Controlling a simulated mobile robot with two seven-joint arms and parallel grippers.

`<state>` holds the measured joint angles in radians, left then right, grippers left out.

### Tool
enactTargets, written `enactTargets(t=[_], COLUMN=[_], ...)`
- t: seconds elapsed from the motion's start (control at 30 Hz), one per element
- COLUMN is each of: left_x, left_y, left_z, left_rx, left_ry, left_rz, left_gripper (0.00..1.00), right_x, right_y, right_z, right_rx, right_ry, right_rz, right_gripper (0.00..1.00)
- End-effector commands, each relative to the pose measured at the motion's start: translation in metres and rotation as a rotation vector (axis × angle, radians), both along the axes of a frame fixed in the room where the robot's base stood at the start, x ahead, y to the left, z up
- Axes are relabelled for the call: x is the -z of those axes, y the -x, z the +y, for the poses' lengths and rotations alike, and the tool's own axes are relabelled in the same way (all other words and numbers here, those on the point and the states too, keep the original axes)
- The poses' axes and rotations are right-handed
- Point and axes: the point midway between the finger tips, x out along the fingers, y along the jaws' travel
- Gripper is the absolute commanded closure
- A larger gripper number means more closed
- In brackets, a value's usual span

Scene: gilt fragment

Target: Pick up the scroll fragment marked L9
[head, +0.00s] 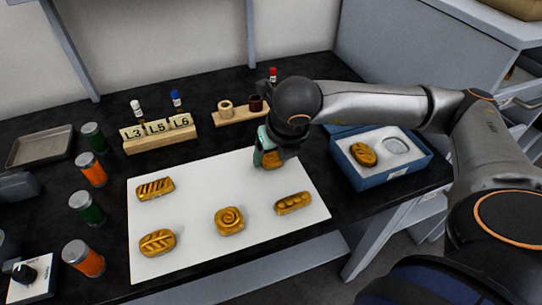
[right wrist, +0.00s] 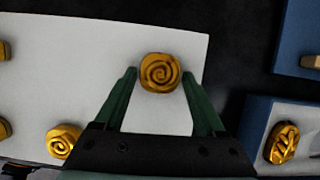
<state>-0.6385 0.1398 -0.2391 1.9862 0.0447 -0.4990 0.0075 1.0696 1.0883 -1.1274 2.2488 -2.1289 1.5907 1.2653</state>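My right gripper (head: 266,158) is over the far right part of the white mat (head: 200,195). In the right wrist view it (right wrist: 159,78) is open, with its green fingers on either side of a gold scroll fragment (right wrist: 160,70). Gaps show between the fingers and this fragment. In the head view the gripper partly hides this fragment (head: 272,162). A second gold scroll fragment (head: 229,221) lies nearer the front; it also shows in the right wrist view (right wrist: 63,140). I cannot read an L9 mark on either. My left gripper is not in view.
Gold leaf-patterned (head: 157,243), ribbed (head: 155,188) and beaded (head: 293,203) fragments lie on the mat. A blue box (head: 398,178) at right holds another fragment (head: 364,154). A wooden rack (head: 160,142) with L3, L5 and L6 cards stands behind. Orange and green jars (head: 91,169) line the left.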

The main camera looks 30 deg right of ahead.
Motion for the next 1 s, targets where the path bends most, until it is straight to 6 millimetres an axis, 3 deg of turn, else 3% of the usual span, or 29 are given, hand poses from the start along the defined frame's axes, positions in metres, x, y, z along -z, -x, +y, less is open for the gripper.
enactTargets(t=[0.07, 0.53, 0.83, 1.0], left_x=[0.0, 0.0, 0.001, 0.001], left_y=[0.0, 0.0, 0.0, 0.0], left_z=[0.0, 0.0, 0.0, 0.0], left_rx=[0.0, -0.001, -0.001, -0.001], left_ry=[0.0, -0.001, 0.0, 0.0], left_rz=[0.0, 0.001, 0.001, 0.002], left_gripper=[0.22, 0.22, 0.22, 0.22], right_x=[0.0, 0.0, -0.002, -0.014], right_y=[0.0, 0.0, 0.0, -0.001], right_z=[0.0, 0.0, 0.0, 0.001], right_rx=[0.0, 0.0, 0.0, -0.001], right_ry=[0.0, 0.0, -0.001, -0.001], right_rz=[0.0, 0.0, -0.001, -0.004], right_gripper=[0.38, 0.91, 0.92, 0.92])
